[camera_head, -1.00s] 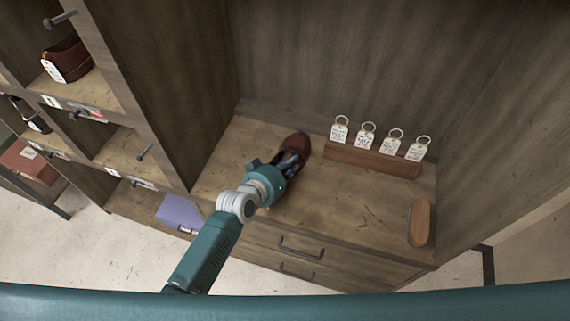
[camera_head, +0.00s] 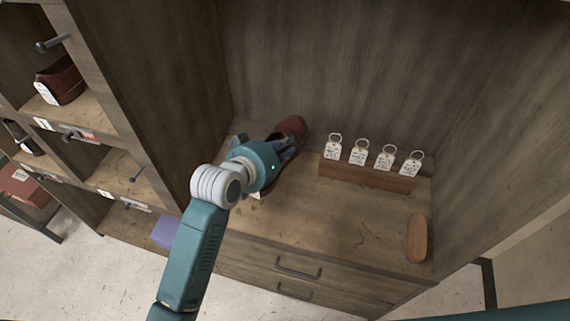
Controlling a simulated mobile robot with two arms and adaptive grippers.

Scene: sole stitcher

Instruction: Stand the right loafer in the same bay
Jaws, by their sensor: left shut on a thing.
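A dark red loafer (camera_head: 291,129) is on or just above the wooden counter (camera_head: 330,215), toward its back left. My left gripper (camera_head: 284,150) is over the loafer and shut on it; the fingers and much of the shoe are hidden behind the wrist. A white tag edge shows below the wrist. At the left, a shelf unit has open bays (camera_head: 95,125). A brown-red shoe with a white tag (camera_head: 62,84) stands in the upper bay. My right gripper is not in view.
A wooden rack with several ringed tags (camera_head: 368,174) stands at the counter's back right. A wooden brush-like block (camera_head: 417,238) lies at the right edge. A purple box (camera_head: 165,232) sits in a low bay. Dark shoes (camera_head: 22,137) stand far left. The counter's middle is clear.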

